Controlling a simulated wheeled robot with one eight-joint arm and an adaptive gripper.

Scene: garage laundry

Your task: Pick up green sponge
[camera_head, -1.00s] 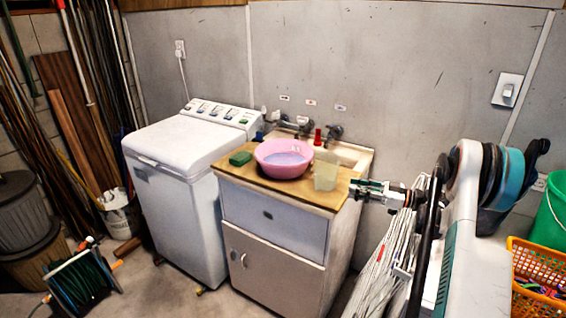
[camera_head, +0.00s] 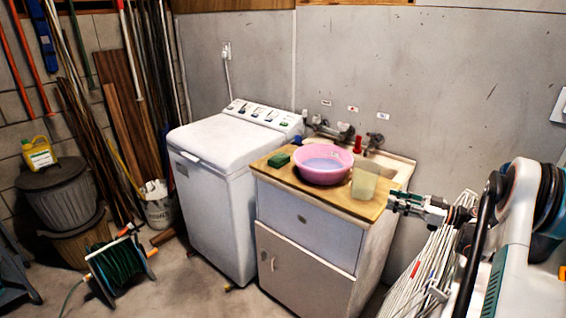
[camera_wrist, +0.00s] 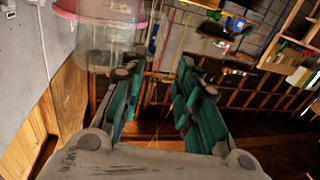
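The green sponge (camera_head: 278,160) lies on the wooden top of the sink cabinet (camera_head: 305,187), at its left end beside the washing machine. A pink basin (camera_head: 324,173) stands just right of the sponge. My gripper (camera_head: 392,199) is at the right edge of the cabinet top, with the basin and a clear container between it and the sponge. In the wrist view my gripper (camera_wrist: 156,90) has its two green-padded fingers apart, with nothing between them. The sponge cannot be made out in the wrist view.
A clear container (camera_head: 364,181) stands right of the basin, close to my gripper; it also shows in the wrist view (camera_wrist: 112,45). The white washing machine (camera_head: 213,200) adjoins the cabinet on the left. A hose reel (camera_head: 117,264) stands on the floor. Floor before the cabinet is clear.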

